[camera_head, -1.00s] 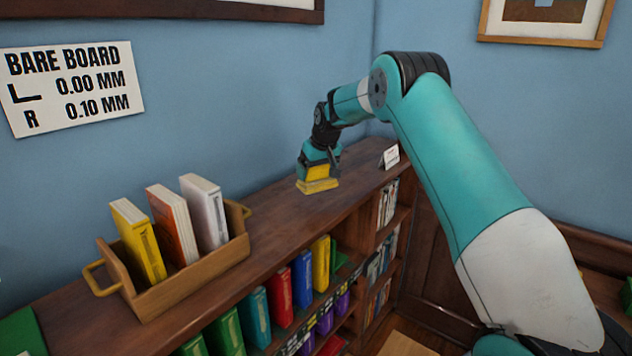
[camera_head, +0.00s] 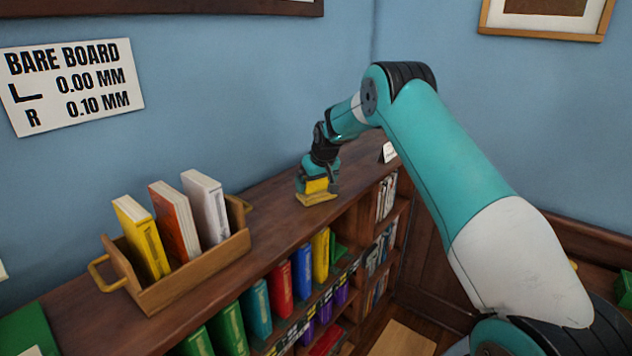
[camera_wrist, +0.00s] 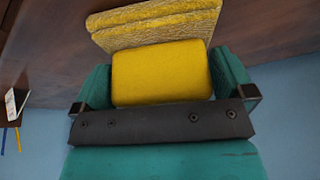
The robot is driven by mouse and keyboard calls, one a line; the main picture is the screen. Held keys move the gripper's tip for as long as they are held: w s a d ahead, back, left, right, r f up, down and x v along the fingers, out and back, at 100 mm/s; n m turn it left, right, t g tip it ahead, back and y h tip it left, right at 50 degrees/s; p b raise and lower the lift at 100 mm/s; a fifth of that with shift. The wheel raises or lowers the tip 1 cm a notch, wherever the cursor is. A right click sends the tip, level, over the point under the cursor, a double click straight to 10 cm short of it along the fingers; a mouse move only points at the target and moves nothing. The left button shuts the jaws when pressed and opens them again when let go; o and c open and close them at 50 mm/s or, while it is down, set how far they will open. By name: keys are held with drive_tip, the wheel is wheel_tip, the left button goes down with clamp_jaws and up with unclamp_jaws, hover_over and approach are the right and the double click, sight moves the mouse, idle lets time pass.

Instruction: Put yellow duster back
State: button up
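The yellow duster (camera_head: 316,198) is at the top of the low wooden bookcase (camera_head: 270,222), towards its far end. It has a smooth yellow block on a wider, rough yellow pad. My gripper (camera_head: 318,180) points down over it. In the wrist view the duster's block (camera_wrist: 160,72) sits between my two teal fingers, which appear to press on its sides. The pad extends beyond the fingers. The pad looks to be at or just above the wood; I cannot tell whether it touches.
A wooden tray (camera_head: 200,272) with three upright books stands on the bookcase top to the left. A small white card (camera_head: 388,152) stands at the far end. A sign (camera_head: 68,87) reading "BARE BOARD, L 0.00 MM, R 0.10 MM" hangs on the blue wall. Coloured binders fill shelves below.

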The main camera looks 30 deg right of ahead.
drive_tip(key=shift+r, duration=0.2)
drive_tip(key=b+v, duration=0.5)
drive_tip(key=v, duration=0.7)
drive_tip(key=s+a+r+n+y, duration=0.1)
drive_tip(key=s+a+r+n, duration=0.15)
drive_tip(key=s+a, duration=0.45)
drive_tip(key=s+a+r+n+g+y, duration=0.2)
drive_tip(key=s+a, duration=0.8)
drive_tip(key=a, duration=0.4)
drive_tip(key=s+a+f+n+g, duration=0.1)
drive_tip(key=s+a, duration=0.3)
drive_tip(key=s, duration=0.8)
drive_tip(key=s+a+f+n+g+y, duration=0.1)
drive_tip(key=s+a, duration=0.3)
drive_tip(key=s, duration=0.9)
drive_tip(key=shift+f+n+g, duration=0.3)
drive_tip(key=shift+f+n, duration=0.15)
drive_tip(key=shift+f, duration=0.25)
wheel_tip(320, 180, down, 8)
drive_tip(key=b, duration=0.7)
drive_tip(key=shift+r, duration=0.2)
